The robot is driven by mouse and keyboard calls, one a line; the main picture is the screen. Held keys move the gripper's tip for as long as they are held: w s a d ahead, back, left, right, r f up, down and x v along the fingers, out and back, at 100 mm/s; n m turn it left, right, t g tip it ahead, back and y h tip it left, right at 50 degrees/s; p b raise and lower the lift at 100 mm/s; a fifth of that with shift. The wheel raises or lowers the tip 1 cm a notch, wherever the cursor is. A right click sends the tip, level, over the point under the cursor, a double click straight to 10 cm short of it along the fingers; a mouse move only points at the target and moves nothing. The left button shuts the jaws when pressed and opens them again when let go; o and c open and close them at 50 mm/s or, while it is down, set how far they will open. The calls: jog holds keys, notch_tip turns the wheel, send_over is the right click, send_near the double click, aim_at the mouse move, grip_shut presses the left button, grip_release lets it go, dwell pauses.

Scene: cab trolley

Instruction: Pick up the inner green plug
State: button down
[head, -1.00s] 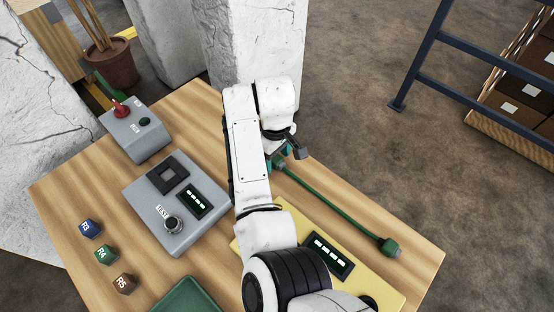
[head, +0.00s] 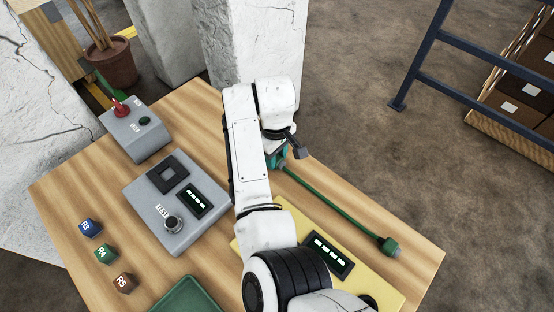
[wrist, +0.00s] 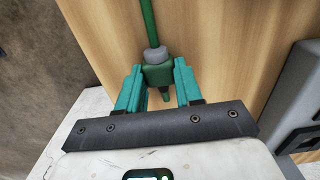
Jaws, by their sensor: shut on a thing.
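The inner green plug (wrist: 158,75) shows in the wrist view as a green body with a grey collar, its cable running up and away. My gripper (wrist: 159,80) has teal fingers on both sides of the plug and is shut on it. In the head view my gripper (head: 277,157) is at the inner end of the green cable (head: 335,207), and my arm largely hides the plug there. The cable's outer plug (head: 389,247) lies near the right edge of the wooden table. Whether the held plug touches the table is unclear.
A grey test box (head: 150,200) and a yellow panel (head: 385,285) stand on the table (head: 75,185). A box with a red lever (head: 135,135) is at the back left. Small cubes (head: 105,254) and a green tray (head: 187,295) are at the front left.

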jog(key=shift+r, duration=0.15)
jog(key=shift+r, duration=0.25)
notch_tip(320, 180, up, 2)
jog(key=shift+r+b, duration=0.15)
jog(key=shift+b, duration=0.35)
jog(key=s+r+p, duration=0.6)
jog(key=s+r, duration=0.4)
jog(key=s, duration=0.4)
jog(key=shift+p, duration=0.3)
